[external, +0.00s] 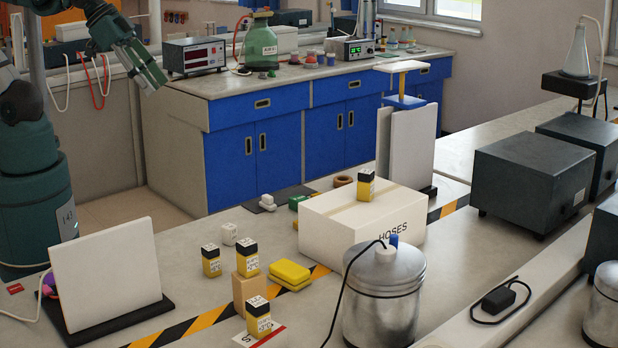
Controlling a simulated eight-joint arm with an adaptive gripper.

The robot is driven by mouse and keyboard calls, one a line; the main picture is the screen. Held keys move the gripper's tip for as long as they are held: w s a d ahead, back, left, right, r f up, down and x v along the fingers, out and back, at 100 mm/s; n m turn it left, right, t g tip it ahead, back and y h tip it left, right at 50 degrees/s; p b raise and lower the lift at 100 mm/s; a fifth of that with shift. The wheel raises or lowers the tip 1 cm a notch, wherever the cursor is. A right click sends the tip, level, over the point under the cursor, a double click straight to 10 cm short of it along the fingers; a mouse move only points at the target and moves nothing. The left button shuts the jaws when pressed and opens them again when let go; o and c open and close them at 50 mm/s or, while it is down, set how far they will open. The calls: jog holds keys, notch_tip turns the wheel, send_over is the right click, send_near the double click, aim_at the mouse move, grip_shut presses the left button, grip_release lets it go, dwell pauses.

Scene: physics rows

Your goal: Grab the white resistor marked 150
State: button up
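A small white block (229,234) with dark marks on its top stands on the bench behind the yellow-and-black blocks. Another small white piece (267,202) sits on a dark pad farther back. Either could be the white resistor; I cannot read 150 on them. My gripper (150,76) is raised at the upper left, well above and apart from both. Nothing shows held in it. Its fingers are seen from the side, so I cannot tell whether they are open.
Yellow-and-black blocks stand on the bench (211,262), on a tan block (247,258), on a card (258,316) and on the HOSES box (335,222). A yellow case (289,274), a metal canister (384,300) and an upright white panel (105,272) stand nearby.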

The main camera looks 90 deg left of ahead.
jog(key=shift+w, duration=0.15)
jog(key=n+g+b, duration=0.5)
jog(key=n+g, duration=0.2)
jog(key=n, duration=0.4)
send_over(228, 226)
jog(key=f, duration=2.8)
jog(key=shift+a+f, duration=0.1)
jog(key=shift+a, duration=0.1)
jog(key=shift+d+f+n, duration=0.1)
jog(key=shift+f+n, duration=0.3)
jog(key=shift+f, duration=0.15)
jog(key=shift+f, duration=1.3)
jog(key=shift+f, duration=0.1)
